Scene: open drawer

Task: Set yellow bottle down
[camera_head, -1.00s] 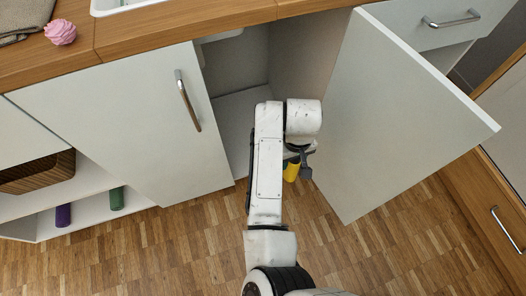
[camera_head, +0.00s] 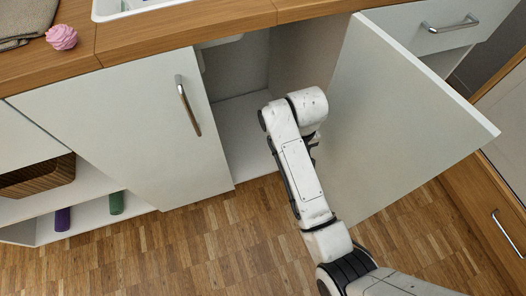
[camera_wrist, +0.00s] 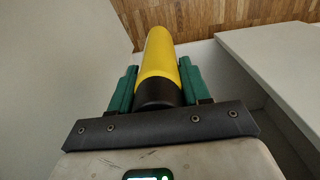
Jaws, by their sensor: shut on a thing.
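The yellow bottle (camera_wrist: 161,52) with a black end (camera_wrist: 158,94) shows in the wrist view. My gripper (camera_wrist: 157,72) is shut on it, one green finger on each side, and the bottle points away from the wrist. In the head view the bottle is hidden behind my arm, at the open cabinet between its floor and the open door. I cannot tell whether the bottle touches any surface.
The open cabinet's floor (camera_head: 240,130) looks clear where visible. Its open door (camera_head: 390,120) stands close right of my arm; a closed door (camera_head: 125,125) is left. Purple (camera_head: 62,219) and green (camera_head: 116,203) objects sit on the lower left shelf. A counter runs above.

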